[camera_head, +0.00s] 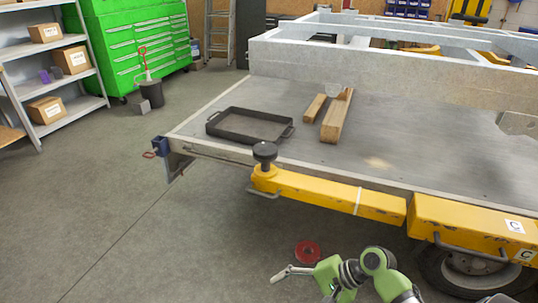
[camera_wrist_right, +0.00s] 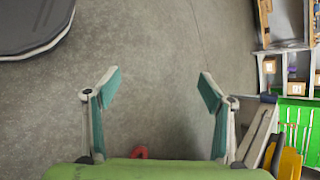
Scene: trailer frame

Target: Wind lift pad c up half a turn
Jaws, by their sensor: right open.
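A yellow lift arm (camera_head: 320,192) reaches left along the front edge of the grey platform, and signs with a C (camera_head: 514,226) are on the yellow body at its right. A round dark pad (camera_head: 265,152), taken as lift pad c, stands on a short stem at the arm's left end, level with the platform edge. My right gripper (camera_head: 288,272) is low in front of the lift arm, pointing left and apart from the pad. In the right wrist view its fingers (camera_wrist_right: 159,76) are spread with only floor between them. The left gripper does not show.
A red ring (camera_head: 307,252) lies on the floor near my right gripper.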

